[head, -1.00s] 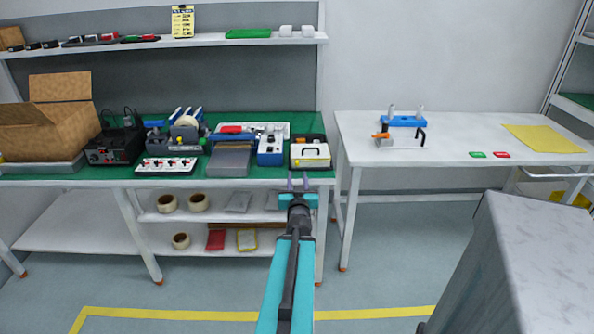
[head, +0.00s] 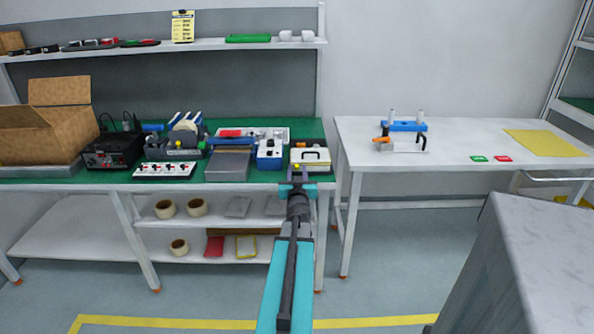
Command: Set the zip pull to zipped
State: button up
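My gripper (head: 298,177) is over the front edge of the green-topped bench, just in front of a small white and yellow case (head: 311,157) with a black handle. Its two fingers look apart and point at the case. A small yellow spot (head: 297,166) shows at the fingertips, on the case's near left side. I cannot tell whether it is the zip pull. No zip pull or zip track can be made out for certain at this size, and the gripper partly hides the case's lower front. I cannot tell whether the fingers touch the case.
A blue and white box (head: 269,154) stands close left of the case, and a grey-lidded unit (head: 229,165) beyond it. A white table (head: 464,145) with a blue-topped fixture (head: 404,127) is to the right. A grey block (head: 545,250) fills the lower right.

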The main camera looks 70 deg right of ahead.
jog(key=shift+w+d, duration=0.25)
jog(key=shift+d, duration=0.45)
grip_shut()
